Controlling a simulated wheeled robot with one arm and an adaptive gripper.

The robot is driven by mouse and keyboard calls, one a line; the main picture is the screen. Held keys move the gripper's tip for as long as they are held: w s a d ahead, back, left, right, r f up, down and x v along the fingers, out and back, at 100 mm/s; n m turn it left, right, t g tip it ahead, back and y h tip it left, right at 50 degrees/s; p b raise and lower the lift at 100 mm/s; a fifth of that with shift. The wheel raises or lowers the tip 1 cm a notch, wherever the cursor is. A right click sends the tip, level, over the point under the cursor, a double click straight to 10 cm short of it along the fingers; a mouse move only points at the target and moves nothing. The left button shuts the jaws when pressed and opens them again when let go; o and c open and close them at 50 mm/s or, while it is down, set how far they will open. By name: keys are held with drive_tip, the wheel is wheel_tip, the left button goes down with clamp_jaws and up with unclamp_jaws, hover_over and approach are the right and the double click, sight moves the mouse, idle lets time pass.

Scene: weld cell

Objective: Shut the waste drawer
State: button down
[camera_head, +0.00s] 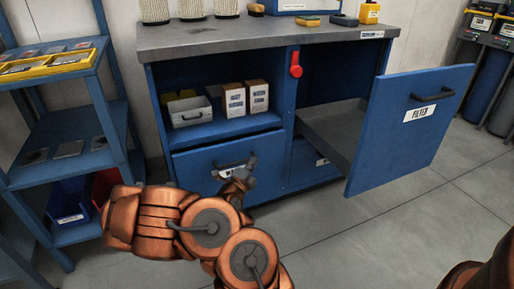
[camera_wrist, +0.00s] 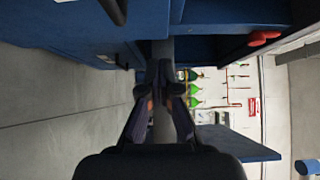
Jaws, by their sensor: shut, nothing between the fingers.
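The drawer with the blue front (camera_head: 200,172) is at the lower left of the blue cabinet. Its dark bar handle (camera_head: 230,163) shows, and its label is mostly covered by my gripper. Whether the front stands out slightly or sits flush is hard to tell. My gripper (camera_head: 243,178) is in front of the right part of the drawer front, close to it; contact cannot be told. In the wrist view my gripper (camera_wrist: 163,88) has its fingers together with nothing between them. A blue panel with a dark handle (camera_wrist: 113,10) lies at the upper left there.
A red handle (camera_head: 295,65) is on the cabinet post. Boxes (camera_head: 233,99) sit on the shelf above the drawer. A blue rack (camera_head: 70,140) stands left. Floor in front is clear.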

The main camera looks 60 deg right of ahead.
sight(261, 140)
drive_tip(key=shift+w+a+b+x, duration=0.1)
drive_tip(key=shift+w+b+x, duration=0.5)
drive_tip(key=shift+x, duration=1.25)
drive_tip(key=shift+w+a+b+x, duration=0.1)
drive_tip(key=shift+w+b+x, duration=0.15)
drive_tip(key=shift+b+x, duration=1.15)
drive_tip(key=shift+w+a+b+x, duration=0.1)
drive_tip(key=shift+w+b+x, duration=0.3)
drive_tip(key=shift+x, duration=1.85)
drive_tip(key=shift+w, duration=0.1)
drive_tip(key=shift+d+r, duration=0.1)
